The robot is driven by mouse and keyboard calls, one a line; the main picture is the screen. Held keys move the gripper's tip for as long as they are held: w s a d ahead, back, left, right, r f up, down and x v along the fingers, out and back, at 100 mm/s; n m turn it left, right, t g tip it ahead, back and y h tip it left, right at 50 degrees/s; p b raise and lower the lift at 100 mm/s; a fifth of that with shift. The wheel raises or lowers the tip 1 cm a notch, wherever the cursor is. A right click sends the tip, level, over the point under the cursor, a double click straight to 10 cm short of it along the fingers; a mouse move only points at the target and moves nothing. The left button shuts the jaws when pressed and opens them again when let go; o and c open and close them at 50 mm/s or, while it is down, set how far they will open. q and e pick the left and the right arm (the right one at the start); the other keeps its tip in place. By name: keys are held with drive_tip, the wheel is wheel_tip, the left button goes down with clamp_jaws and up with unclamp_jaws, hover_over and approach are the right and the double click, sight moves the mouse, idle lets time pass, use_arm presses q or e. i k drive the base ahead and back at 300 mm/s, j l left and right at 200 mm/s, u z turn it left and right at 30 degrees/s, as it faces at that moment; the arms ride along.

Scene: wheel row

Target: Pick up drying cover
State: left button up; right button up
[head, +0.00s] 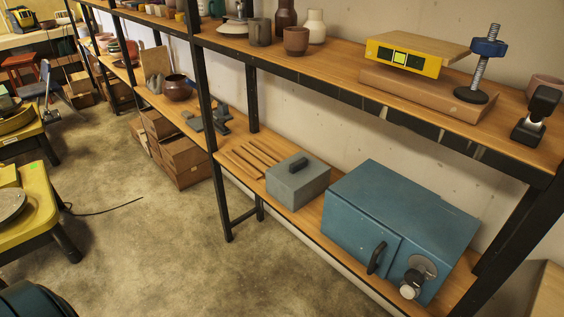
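A grey box-shaped piece with a dark handle on top (298,185) sits on the lower wooden shelf, between some wooden slats and a blue kiln-like box. It looks like the drying cover, though no label shows. It stands flat, and its underside and anything beneath it are hidden. Neither of my grippers shows in the head view.
The blue box (385,215) with a door handle and dial stands close right of the grey piece. Wooden slats (245,160) lie to its left. A black post (205,120) stands left. The concrete floor (160,250) in front is clear.

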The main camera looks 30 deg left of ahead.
sight(295, 182)
drive_tip(key=i+j, duration=0.1)
drive_tip(key=j, duration=0.3)
drive_tip(key=i+j, duration=0.1)
drive_tip(key=j, duration=0.3)
drive_tip(key=i+j, duration=0.15)
drive_tip(key=j, duration=0.2)
